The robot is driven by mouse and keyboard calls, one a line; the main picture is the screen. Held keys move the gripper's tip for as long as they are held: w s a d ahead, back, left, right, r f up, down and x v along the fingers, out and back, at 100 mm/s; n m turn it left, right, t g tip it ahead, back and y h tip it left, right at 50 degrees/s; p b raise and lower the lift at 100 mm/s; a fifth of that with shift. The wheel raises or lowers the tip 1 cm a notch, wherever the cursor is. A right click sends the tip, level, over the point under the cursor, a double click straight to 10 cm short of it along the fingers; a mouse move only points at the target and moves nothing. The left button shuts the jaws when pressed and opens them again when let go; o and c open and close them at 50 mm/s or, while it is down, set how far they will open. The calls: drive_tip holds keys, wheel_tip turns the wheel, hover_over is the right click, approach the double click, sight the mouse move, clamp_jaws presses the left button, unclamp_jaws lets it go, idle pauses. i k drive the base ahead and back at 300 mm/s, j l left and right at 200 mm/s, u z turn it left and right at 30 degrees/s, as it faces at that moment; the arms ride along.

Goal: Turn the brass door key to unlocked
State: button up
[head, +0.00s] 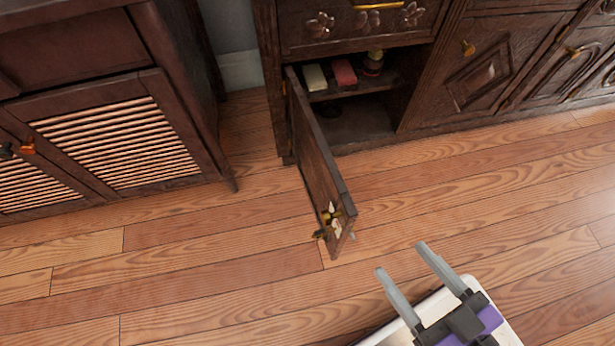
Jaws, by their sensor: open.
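The cabinet door (318,160) stands swung open toward me, seen nearly edge-on. Small brass and pale fittings (329,222) sit near its free end. A brass piece that looks like the key (320,234) sticks out low on the left there; its turn angle is too small to tell. My gripper (401,258) is at the lower right, with its two grey fingers apart and nothing between them. It is to the right of and nearer than the door's free end, not touching it.
The dark cabinet's open compartment (362,128) has a shelf with a pale item (315,77), a red item (344,72) and a small jar (374,62). A slatted cabinet (115,140) stands at left. The wooden floor (200,270) around the door is clear.

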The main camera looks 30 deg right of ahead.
sight(318, 233)
drive_tip(key=k+j, duration=0.45)
drive_tip(key=k, duration=0.15)
drive_tip(key=i+j, duration=0.25)
drive_tip(key=j, duration=0.15)
drive_tip(key=i+j, duration=0.25)
drive_tip(key=j, duration=0.15)
drive_tip(key=i+j, duration=0.2)
drive_tip(key=j, duration=0.2)
drive_tip(key=i+j, duration=0.25)
drive_tip(key=j, duration=0.15)
